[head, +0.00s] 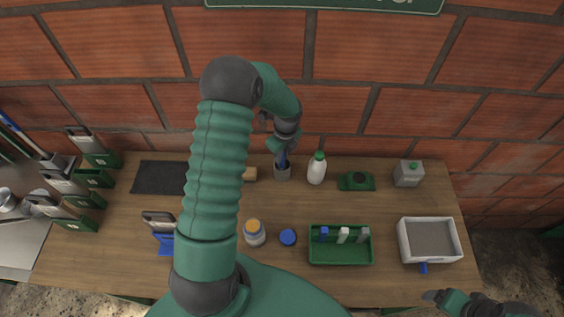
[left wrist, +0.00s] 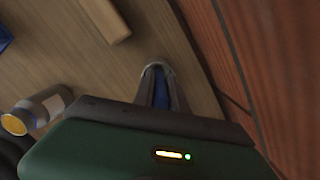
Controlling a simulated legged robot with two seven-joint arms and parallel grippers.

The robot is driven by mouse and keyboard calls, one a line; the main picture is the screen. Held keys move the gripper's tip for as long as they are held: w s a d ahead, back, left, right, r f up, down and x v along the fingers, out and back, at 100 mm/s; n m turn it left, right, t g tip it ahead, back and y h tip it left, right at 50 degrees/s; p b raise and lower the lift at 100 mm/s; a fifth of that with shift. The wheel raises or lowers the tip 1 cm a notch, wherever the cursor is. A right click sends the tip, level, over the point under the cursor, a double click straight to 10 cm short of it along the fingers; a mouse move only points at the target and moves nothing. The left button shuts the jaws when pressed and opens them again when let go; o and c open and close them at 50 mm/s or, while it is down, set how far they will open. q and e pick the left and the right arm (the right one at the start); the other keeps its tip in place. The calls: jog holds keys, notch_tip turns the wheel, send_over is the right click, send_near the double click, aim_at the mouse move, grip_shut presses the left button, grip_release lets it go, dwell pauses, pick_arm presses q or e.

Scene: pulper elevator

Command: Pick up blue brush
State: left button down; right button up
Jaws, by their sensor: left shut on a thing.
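The blue brush (head: 283,157) stands upright in a grey cup (head: 283,172) at the back of the wooden table. My left gripper (head: 282,151) reaches down over the cup from above and is shut on the brush's upper part. In the left wrist view, the blue brush (left wrist: 160,90) shows between my two fingers, with the rim of the cup (left wrist: 157,68) around it. The brush's lower end is hidden in the cup. My right gripper (head: 437,296) is at the lower right, in front of the table; its fingers are too small to read.
A white bottle with a green cap (head: 317,170) stands close right of the cup. A wooden block (head: 249,174) lies close left. A jar (head: 254,233), a green tray (head: 340,260) and a white bin (head: 430,258) stand in front. The brick wall (head: 350,95) rises just behind.

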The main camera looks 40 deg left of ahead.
pick_arm(q)
jog(key=shift+d, duration=0.1)
notch_tip(320, 180, up, 10)
jog(key=shift+b, duration=0.6)
dwell(0.4)
